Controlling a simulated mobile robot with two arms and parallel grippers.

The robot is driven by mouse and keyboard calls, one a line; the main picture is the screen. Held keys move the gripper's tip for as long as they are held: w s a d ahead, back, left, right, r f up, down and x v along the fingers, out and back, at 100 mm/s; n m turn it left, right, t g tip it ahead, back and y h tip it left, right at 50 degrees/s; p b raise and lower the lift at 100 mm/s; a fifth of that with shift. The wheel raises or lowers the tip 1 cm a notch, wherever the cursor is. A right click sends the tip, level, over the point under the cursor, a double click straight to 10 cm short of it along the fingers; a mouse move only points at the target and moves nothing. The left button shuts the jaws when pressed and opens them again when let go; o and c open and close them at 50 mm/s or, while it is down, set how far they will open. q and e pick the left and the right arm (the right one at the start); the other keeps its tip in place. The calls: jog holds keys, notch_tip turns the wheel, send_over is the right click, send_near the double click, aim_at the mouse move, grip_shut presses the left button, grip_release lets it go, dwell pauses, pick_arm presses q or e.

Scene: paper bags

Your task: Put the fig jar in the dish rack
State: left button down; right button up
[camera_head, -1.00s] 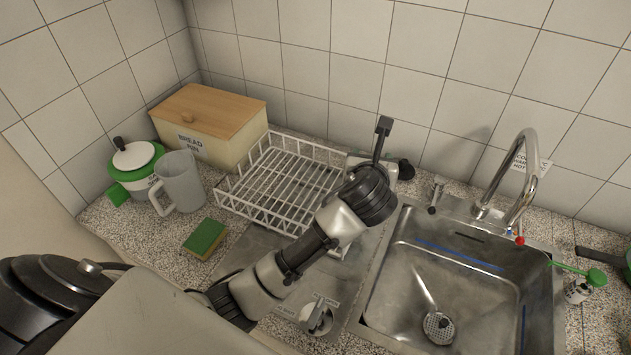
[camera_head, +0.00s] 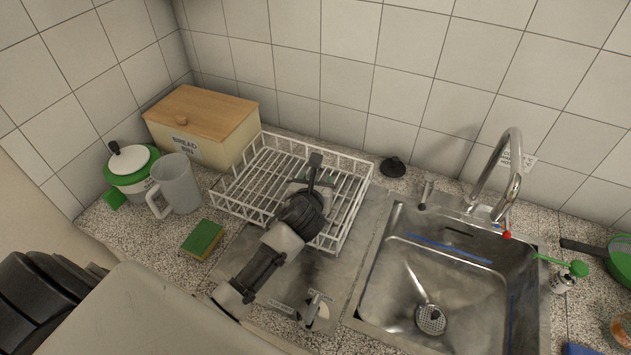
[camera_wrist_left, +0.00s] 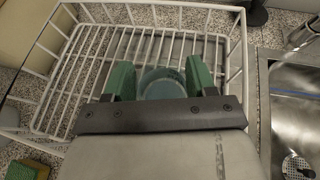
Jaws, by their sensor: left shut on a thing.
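The white wire dish rack (camera_head: 262,177) stands on the counter left of the sink; its floor wires fill much of the left wrist view (camera_wrist_left: 93,70). My left gripper (camera_head: 316,182) is above the right part of the rack. In the left wrist view, its green fingers (camera_wrist_left: 160,80) are shut on a round, greyish-teal glassy thing (camera_wrist_left: 162,88), which looks like the fig jar. Its label is not visible, and the gripper hides most of it in the head view. I cannot tell whether it touches the rack floor. My right gripper is not in view.
A bread bin (camera_head: 205,125) stands behind the rack at left. A grey jug (camera_head: 177,184), a green-and-white pot (camera_head: 132,165) and a sponge (camera_head: 203,238) are left of the rack. The sink (camera_head: 440,270) and tap (camera_head: 508,170) are right. The rack's visible floor is otherwise clear.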

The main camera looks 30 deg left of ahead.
pick_arm(q)
jog(key=shift+c, duration=1.7)
grip_release()
jog(key=shift+r, duration=0.1)
jog(key=shift+s+d, duration=0.1)
jog(key=shift+s, duration=0.25)
jog(key=b+v, duration=0.1)
jog(key=v, duration=1)
jog(key=shift+r, duration=0.2)
jog(key=shift+s, duration=0.15)
